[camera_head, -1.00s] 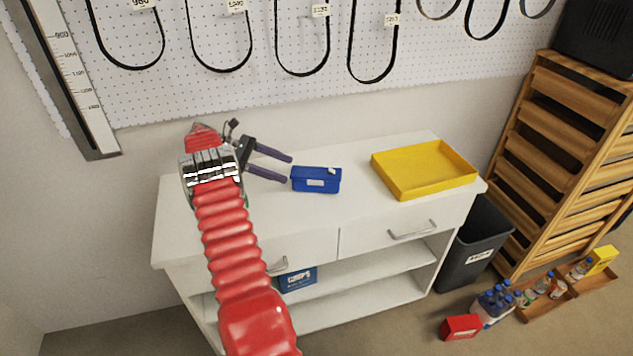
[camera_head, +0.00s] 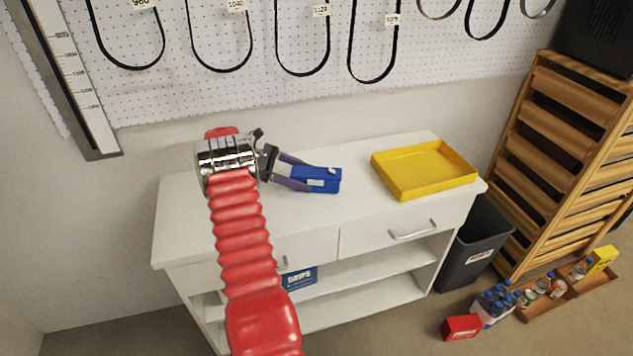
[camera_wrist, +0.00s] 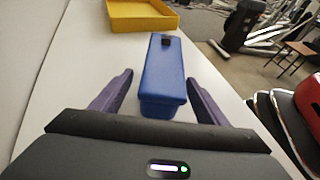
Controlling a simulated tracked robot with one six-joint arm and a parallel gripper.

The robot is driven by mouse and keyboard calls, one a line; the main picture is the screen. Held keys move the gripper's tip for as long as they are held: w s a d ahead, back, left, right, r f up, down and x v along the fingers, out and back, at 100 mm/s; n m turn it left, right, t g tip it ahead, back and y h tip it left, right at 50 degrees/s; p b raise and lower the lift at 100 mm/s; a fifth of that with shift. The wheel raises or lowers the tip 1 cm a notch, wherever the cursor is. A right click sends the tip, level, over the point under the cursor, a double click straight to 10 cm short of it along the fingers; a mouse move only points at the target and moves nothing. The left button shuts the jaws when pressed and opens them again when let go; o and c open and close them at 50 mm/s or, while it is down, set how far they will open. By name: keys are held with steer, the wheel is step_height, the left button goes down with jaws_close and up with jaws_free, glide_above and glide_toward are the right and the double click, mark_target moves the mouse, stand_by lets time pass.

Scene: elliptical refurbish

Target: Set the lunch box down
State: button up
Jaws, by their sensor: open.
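The blue lunch box (camera_head: 325,181) rests on the white cabinet top, left of the yellow tray. It has a pale label on its side and a small latch on its lid. My gripper (camera_head: 302,178) reaches in from the left, with its purple fingers at the near end of the box. In the wrist view the lunch box (camera_wrist: 165,80) lies lengthwise ahead, its near end between the two spread fingers of my gripper (camera_wrist: 157,95). Gaps show on both sides, so the fingers are open and not pressed on it.
The yellow tray (camera_head: 393,188) sits on the right of the white cabinet top (camera_head: 210,214) and looks empty. A dark bin (camera_head: 470,262) and a wooden slatted rack (camera_head: 560,130) stand to the right. The cabinet top's left front is bare.

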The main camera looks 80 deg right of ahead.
mark_target(317, 181)
steer(key=x, duration=0.4)
steer(key=shift+s+a+f, duration=0.1)
steer(key=shift+s+f, duration=0.05)
steer(key=shift+s, duration=0.25)
steer(key=c, duration=1.6)
steer(key=shift+r, duration=5.1)
